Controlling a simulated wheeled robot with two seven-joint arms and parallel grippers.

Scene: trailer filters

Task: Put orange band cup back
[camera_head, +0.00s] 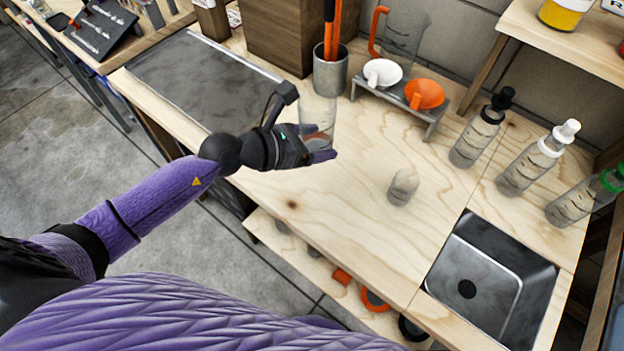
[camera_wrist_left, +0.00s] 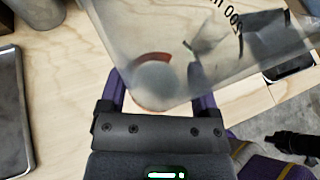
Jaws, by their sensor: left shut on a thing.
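The orange band cup (camera_head: 318,112) is a clear see-through cup with an orange-red band near its base. My left gripper (camera_head: 318,147) is shut on it and holds it over the wooden counter, in front of the steel tumbler. In the left wrist view the cup (camera_wrist_left: 215,45) fills the space between the fingers of my left gripper (camera_wrist_left: 160,92), and dark volume print shows on its wall. Its orange band shows near the left finger. I cannot tell its exact height above the counter. My right gripper is not in view.
A small clear vessel (camera_head: 403,187) stands mid-counter (camera_head: 350,225). Behind are a steel tumbler (camera_head: 331,74) with orange sticks, a clear jug (camera_head: 404,38), and a rack (camera_head: 433,116) with white (camera_head: 383,72) and orange (camera_head: 425,93) funnels. Bottles (camera_head: 478,132) and a sink (camera_head: 480,275) are right.

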